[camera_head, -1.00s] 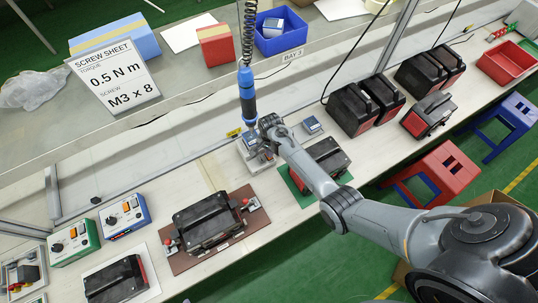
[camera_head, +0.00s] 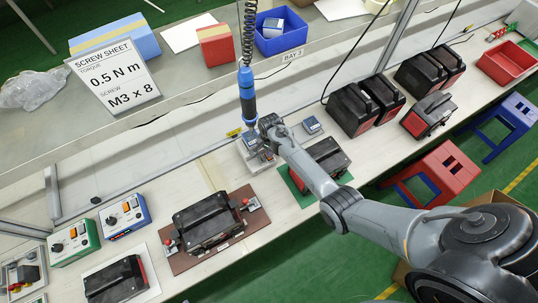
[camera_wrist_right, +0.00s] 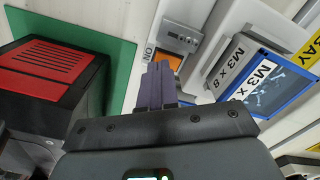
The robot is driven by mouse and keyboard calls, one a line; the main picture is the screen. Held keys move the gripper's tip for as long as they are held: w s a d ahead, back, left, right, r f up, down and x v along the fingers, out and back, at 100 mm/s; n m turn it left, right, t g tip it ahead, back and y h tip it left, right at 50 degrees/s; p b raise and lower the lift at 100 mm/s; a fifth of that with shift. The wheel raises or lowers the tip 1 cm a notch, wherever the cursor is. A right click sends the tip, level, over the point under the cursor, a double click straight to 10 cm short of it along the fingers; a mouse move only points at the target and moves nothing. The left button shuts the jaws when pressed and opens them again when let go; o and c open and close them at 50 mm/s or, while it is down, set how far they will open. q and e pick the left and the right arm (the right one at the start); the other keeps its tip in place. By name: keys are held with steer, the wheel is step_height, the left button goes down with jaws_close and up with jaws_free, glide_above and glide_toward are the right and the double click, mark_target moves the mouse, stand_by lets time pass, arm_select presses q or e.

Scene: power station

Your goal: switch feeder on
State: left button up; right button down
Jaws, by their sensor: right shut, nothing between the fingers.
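The feeder is a pale box (camera_head: 245,154) on the bench under the blue screwdriver, partly hidden by my right arm. In the right wrist view the feeder (camera_wrist_right: 205,18) shows a grey unit with a small display, an orange switch face and an "ON" label. My right gripper (camera_wrist_right: 157,77) is shut and empty, its fingertips just in front of the orange switch (camera_wrist_right: 175,62). I cannot tell whether they touch it. In the head view the right gripper (camera_head: 267,153) is small beside the feeder. My left gripper is not in view.
A blue screw tray (camera_wrist_right: 268,88) and a box marked M3 x 8 (camera_wrist_right: 228,66) sit close right of the fingers. A black and red device (camera_wrist_right: 45,75) on a green mat stands left. The blue screwdriver (camera_head: 248,95) hangs above the feeder.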

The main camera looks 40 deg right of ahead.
stand_by(0.5)
steer(key=shift+f+b, duration=0.35)
steer(key=shift+f, duration=0.15)
steer(key=shift+f+b, duration=0.3)
steer(key=shift+f, duration=0.15)
stand_by(0.4)
steer(key=shift+r, duration=0.1)
step_height(320, 180, up, 4)
steer(key=p, duration=0.4)
step_height(320, 180, up, 3)
steer(key=p, duration=0.4)
stand_by(0.5)
